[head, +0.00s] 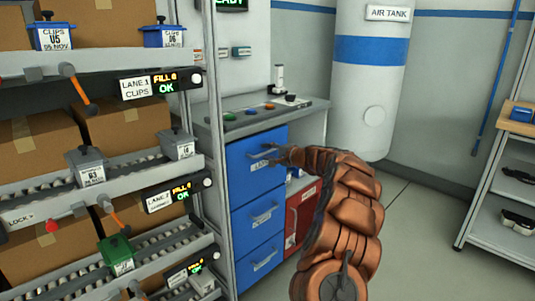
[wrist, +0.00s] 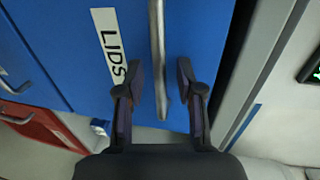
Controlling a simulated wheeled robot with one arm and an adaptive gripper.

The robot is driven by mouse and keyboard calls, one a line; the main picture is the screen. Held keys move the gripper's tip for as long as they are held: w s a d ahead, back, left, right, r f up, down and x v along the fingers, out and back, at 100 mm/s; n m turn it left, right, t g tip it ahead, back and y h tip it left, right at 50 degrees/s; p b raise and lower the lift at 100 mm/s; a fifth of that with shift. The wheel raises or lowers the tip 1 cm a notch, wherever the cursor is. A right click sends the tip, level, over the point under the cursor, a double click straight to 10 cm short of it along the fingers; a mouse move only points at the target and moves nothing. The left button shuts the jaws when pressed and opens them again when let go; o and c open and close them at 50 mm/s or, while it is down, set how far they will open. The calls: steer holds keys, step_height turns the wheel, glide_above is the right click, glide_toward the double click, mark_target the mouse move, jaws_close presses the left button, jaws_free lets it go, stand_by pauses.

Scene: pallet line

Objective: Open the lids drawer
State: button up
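The lids drawer (head: 248,176) is the top blue drawer of the cabinet under the counter in the head view, and it looks shut. In the wrist view its blue front (wrist: 207,30) fills much of the picture, with a white LIDS label (wrist: 110,46). Its metal bar handle (wrist: 157,40) runs between the two dark fingers of my gripper (wrist: 158,72). The fingers are apart, with a visible gap on each side of the bar. In the head view my gripper (head: 272,155) is at the top drawer's handle, partly hidden by my arm.
Two more blue drawers (head: 256,222) lie below, with a red cabinet front (head: 301,214) beside them. A lane rack (head: 222,185) with boxes and bins stands close on the left. An air tank (head: 368,90) stands behind. The floor (head: 415,230) to the right is clear up to a shelf (head: 500,235).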

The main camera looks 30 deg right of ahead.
steer(key=shift+w+a, duration=0.1)
steer(key=shift+w, duration=0.25)
jaws_close()
stand_by(0.6)
